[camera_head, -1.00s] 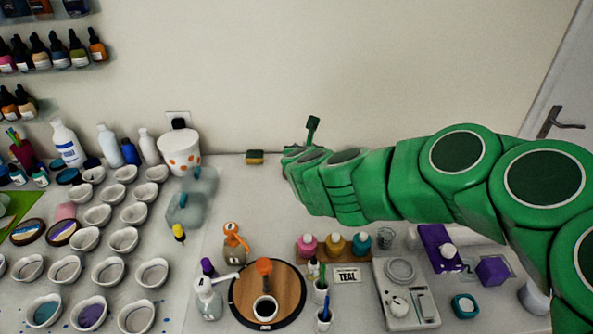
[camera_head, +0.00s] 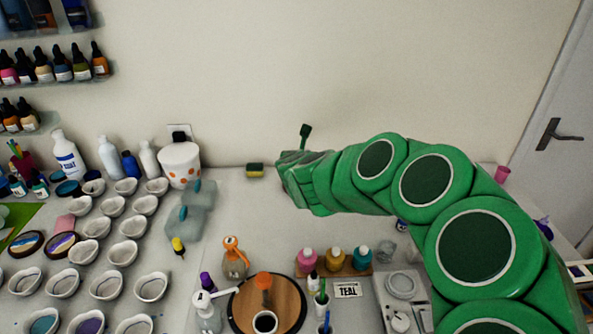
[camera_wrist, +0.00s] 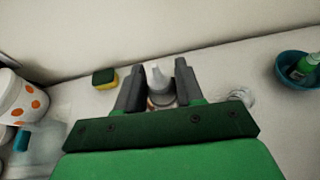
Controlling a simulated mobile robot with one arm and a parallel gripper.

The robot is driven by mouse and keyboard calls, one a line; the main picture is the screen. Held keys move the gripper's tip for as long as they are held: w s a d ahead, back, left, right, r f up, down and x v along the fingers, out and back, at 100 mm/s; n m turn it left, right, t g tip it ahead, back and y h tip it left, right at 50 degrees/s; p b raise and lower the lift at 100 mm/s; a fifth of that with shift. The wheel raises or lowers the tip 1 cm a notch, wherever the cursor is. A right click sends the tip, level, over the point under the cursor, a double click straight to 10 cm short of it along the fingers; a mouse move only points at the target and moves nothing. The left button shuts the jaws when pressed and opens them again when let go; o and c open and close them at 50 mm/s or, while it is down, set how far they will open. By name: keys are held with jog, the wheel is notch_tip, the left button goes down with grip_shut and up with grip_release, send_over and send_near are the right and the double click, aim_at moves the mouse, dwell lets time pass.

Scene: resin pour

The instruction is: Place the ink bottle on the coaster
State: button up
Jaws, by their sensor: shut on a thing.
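My gripper (camera_wrist: 158,82) shows in the wrist view with its two dark grey fingers on either side of a small pale bottle (camera_wrist: 160,77). The bottle has a white, narrow top and a grey lower part; I take it to be the ink bottle. Its label and base are mostly hidden by the gripper body. A thin brownish edge shows just below it, and I cannot tell whether this is the coaster. In the head view my green arm reaches left toward the wall, and its fingers and the bottle are hidden. I cannot identify the coaster with certainty.
A yellow-green sponge (camera_wrist: 105,79) lies left of my gripper near the wall. An orange-dotted white tub (camera_wrist: 20,108) stands further left. To the right are a clear round item (camera_wrist: 241,95) and a blue bowl (camera_wrist: 288,72) holding a green bottle. Cups and bottles crowd the front.

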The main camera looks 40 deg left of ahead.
jog(key=shift+w+a+f, duration=0.7)
jog(key=shift+a+f, duration=0.2)
jog(key=shift+f, duration=0.25)
jog(key=shift+w+a+f, duration=0.65)
jog(key=shift+a+f, duration=0.25)
jog(key=shift+f, duration=0.25)
jog(key=shift+w+a+f, duration=0.7)
jog(key=shift+a+f, duration=0.2)
jog(key=shift+f, duration=1.7)
jog(key=shift+f, duration=0.1)
jog(key=o, duration=1)
